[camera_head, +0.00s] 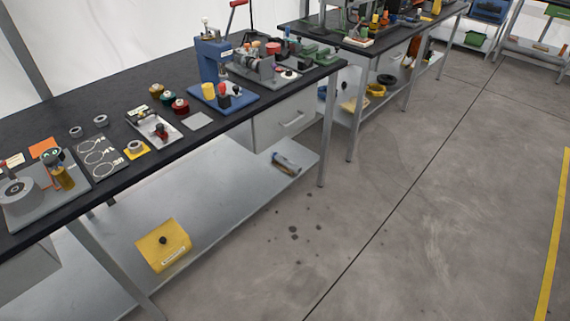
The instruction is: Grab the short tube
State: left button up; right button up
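I cannot tell for certain which thing is the short tube. Two small grey ring-like pieces, a left ring (75,131) and a right ring (101,119), lie on the black-topped workbench (122,91) at the left. A short yellow cylinder (208,91) stands on the blue base of a press (213,58). A small grey tray (286,164) with something long in it sits on the bench's lower shelf; its contents are too small to make out. Neither of my grippers is in view.
A yellow box (163,246) lies on the lower shelf. A board with rings (99,156), several coloured spools and a grey machine (253,68) crowd the bench top. A second bench (374,48) stands behind. The concrete floor (420,200) at the right is clear.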

aim_at(289, 164)
jog(key=i+l+u, duration=0.1)
jog(key=u, duration=0.35)
jog(key=i+l+u, duration=0.15)
jog(key=u, duration=0.3)
jog(key=i, duration=0.1)
